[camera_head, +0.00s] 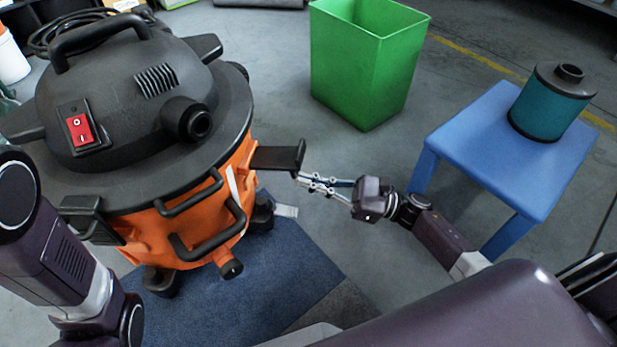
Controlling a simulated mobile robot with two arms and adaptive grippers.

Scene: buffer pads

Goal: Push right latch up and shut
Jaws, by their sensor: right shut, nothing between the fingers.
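A shop vacuum with a black lid (140,100) and an orange drum (185,225) stands at the left. Its right latch (278,158) is a black flap that sticks out roughly level from the drum's right side, its outer end turned up. My right gripper (299,177) is shut and empty, its fingertips just below the latch's outer end. I cannot tell whether they touch it.
The vacuum stands on a dark blue mat (290,262). A green bin (365,65) stands behind. A blue stool (490,150) at the right carries a teal filter canister (548,105). Grey floor is clear between the bin and stool.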

